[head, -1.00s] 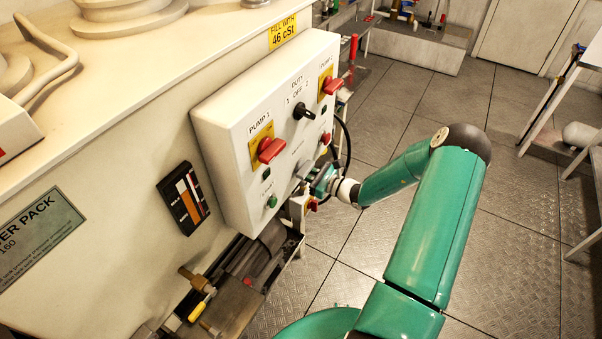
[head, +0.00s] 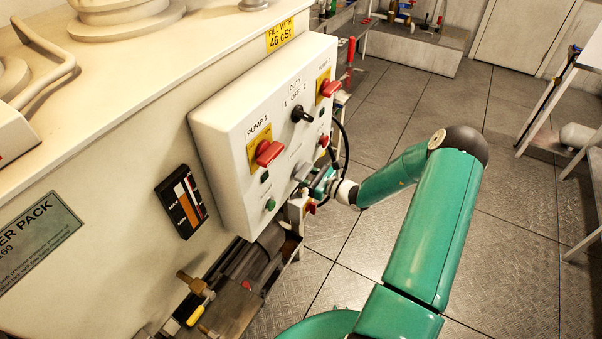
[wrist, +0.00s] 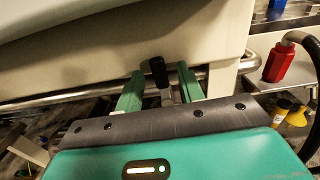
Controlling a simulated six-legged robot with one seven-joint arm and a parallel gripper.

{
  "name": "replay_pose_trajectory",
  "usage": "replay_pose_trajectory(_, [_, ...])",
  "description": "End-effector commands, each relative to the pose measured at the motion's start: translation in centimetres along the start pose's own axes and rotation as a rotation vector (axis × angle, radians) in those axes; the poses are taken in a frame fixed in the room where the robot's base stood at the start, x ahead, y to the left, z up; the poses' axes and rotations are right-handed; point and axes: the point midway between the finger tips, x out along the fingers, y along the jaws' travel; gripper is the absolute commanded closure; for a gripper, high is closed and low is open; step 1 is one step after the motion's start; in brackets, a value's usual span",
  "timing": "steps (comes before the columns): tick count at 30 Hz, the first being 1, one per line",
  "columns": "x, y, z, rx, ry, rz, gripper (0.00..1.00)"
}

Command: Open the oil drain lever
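A yellow-handled lever (head: 196,315) sits on a brass valve (head: 189,283) low at the tank's side in the head view. No readable label shows whether it is the oil drain lever. My gripper (head: 309,178) is right of it, by the lower right of the white control box. In the wrist view my gripper (wrist: 159,86) has its two green fingers apart.
The white control box (head: 222,150) with red and black switches is close to my gripper. A pump or motor (head: 240,285) lies below the box. In the wrist view a red object (wrist: 287,62) and a black hose (wrist: 308,45) are at the right. Open floor (head: 400,110) lies right.

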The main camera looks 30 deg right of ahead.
Motion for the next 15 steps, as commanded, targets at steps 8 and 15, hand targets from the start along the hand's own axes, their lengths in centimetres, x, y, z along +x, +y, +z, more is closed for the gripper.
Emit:
replay_pose_trajectory(8, [-2.6, -0.1, 0.0, 0.0, 0.001, -0.002, 0.62])
replay_pose_trajectory(15, [-7.9, -0.1, 0.0, 0.0, 0.001, -0.004, 0.62])
